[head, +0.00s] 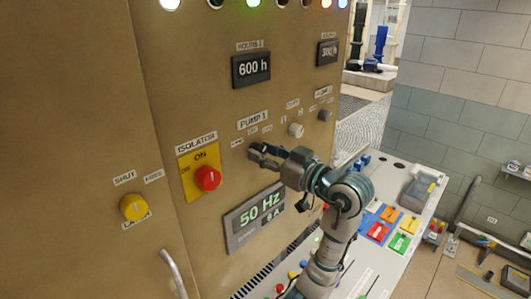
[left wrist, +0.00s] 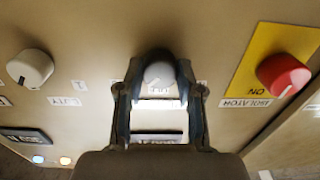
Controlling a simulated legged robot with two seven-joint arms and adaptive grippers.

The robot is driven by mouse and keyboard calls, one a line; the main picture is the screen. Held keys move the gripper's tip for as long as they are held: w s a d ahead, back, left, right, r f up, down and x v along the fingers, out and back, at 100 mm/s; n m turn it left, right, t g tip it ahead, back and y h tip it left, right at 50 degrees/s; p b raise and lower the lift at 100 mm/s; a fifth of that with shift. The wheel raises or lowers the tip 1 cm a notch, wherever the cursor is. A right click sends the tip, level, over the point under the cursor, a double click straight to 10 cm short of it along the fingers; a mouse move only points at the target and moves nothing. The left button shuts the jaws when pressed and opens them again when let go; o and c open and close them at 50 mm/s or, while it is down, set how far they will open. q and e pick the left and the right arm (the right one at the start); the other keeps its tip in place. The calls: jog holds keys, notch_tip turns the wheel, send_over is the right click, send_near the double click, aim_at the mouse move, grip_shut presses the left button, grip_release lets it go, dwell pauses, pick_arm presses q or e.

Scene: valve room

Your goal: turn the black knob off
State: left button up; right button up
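My left gripper (head: 257,154) is at the panel under the PUMP 1 label (head: 252,119), its arm reaching in from the lower right of the head view. In the left wrist view, a dark knob with a grey face (left wrist: 158,75) sits between the fingertips of my left gripper (left wrist: 160,82). One finger is on each side, and I see no clear gap between them and the knob. In the head view the gripper largely hides this knob. My right gripper is not in view.
A red isolator knob (head: 208,178) on a yellow plate is left of the gripper. A pale knob (head: 296,130) is to its right. A 50 Hz display (head: 255,215) is below. A sloped desk with coloured blocks (head: 378,231) stands lower right.

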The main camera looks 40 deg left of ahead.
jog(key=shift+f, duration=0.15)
pick_arm(q)
jog(key=shift+n+b, duration=0.85)
jog(key=shift+n, duration=0.45)
jog(key=n+b, duration=0.1)
jog(key=n, duration=0.3)
jog(key=shift+b, duration=0.4)
jog(key=shift+r+n+b, duration=0.1)
jog(key=shift+n+b, duration=0.25)
jog(key=shift+n, duration=0.75)
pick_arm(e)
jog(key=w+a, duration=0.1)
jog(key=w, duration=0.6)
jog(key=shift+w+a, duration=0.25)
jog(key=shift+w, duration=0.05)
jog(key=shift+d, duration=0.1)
